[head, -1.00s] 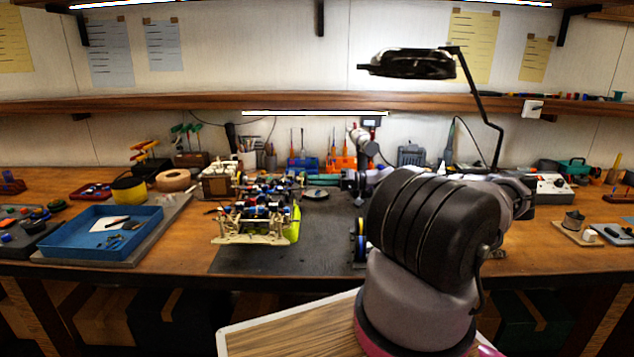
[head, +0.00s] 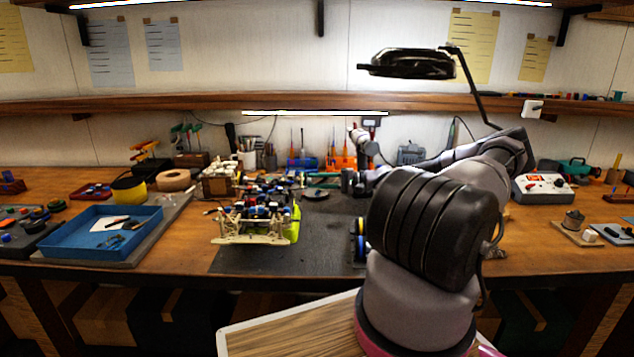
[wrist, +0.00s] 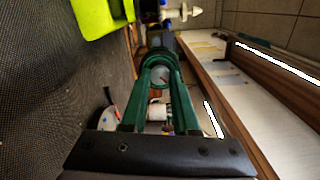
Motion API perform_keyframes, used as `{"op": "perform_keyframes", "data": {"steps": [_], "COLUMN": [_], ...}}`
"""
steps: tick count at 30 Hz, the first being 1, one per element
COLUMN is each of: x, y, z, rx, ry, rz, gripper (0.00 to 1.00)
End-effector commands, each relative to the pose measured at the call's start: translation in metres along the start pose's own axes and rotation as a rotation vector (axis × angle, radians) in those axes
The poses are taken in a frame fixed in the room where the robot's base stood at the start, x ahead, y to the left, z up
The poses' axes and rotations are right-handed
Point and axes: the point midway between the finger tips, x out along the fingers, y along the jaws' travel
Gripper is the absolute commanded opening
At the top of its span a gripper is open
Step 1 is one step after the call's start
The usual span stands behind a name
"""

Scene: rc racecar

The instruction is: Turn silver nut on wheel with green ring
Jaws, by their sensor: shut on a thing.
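My gripper (wrist: 160,62) shows in the wrist view with its dark green fingers closed at the tips on a dark grey piece (wrist: 160,40). I cannot tell what this piece is. In the head view the gripper is small and dark, to the right of the race car (head: 258,222), above the back of the mat. The car stands on the mat, with a yellow-green side. In the wrist view, a yellow-green part (wrist: 103,15) and a white pointed axle end (wrist: 187,12) lie beyond the fingertips, apart from them. I cannot make out the silver nut or a green-ringed wheel.
The dark mat (head: 290,262) has free room in front of the car. Wheels with blue (head: 360,240) stand at its right, partly hidden by my arm. A blue tray (head: 100,235) is at left. Tool holders line the back wall. A lamp (head: 410,65) hangs above.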

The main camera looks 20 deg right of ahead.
Motion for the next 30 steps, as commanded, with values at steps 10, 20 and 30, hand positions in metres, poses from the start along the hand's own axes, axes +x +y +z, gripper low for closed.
{"op": "perform_keyframes", "data": {"steps": [10,20,30], "x": [-0.0003,-0.0002,-0.0003], "y": [0.0002,0.0004,0.0002], "z": [-0.0005,-0.0004,-0.0004], "rx": [0.324,0.573,0.698], "ry": [0.002,0.001,0.001], "rz": [0.004,0.002,0.0], "gripper": [0.0,0.0,0.0]}}
